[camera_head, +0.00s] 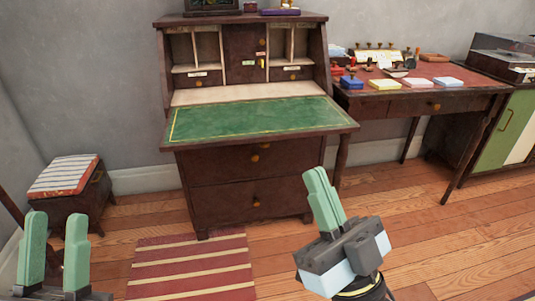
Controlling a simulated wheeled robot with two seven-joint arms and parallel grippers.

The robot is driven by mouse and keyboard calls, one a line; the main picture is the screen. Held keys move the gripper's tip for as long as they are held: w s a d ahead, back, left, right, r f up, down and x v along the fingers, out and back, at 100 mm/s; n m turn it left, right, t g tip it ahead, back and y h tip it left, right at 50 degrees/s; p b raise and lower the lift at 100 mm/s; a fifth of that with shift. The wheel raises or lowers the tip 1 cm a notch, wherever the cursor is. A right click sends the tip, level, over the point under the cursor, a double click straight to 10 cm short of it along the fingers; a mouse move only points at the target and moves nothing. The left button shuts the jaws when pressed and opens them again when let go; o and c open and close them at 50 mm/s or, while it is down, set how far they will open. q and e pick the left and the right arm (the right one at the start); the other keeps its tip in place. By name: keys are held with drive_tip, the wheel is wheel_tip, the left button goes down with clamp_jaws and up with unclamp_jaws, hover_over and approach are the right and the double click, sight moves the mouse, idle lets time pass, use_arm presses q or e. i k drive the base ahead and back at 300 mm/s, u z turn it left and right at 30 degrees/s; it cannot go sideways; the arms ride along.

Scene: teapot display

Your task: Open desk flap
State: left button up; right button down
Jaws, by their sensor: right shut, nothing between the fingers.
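The dark brown writing desk (190,55) stands against the wall in the middle of the view. Its flap (256,118) is folded down and lies about level, with its green inlay facing up. The shelves, small drawers and pale inner ledge behind the flap are exposed. My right gripper (318,175) is shut and empty, in front of the desk and below the flap's right side in the picture. My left gripper (57,215) is open and empty at the bottom left, apart from the desk.
A side table (375,107) with coloured pads and stamps stands right of the desk. A striped-top stool (62,175) stands at the left. A red striped rug (190,268) lies on the wooden floor in front.

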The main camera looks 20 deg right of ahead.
sight(189, 127)
drive_tip(key=z, duration=0.7)
drive_tip(key=i, duration=0.7)
drive_tip(key=u, duration=1)
drive_tip(key=i, duration=0.5)
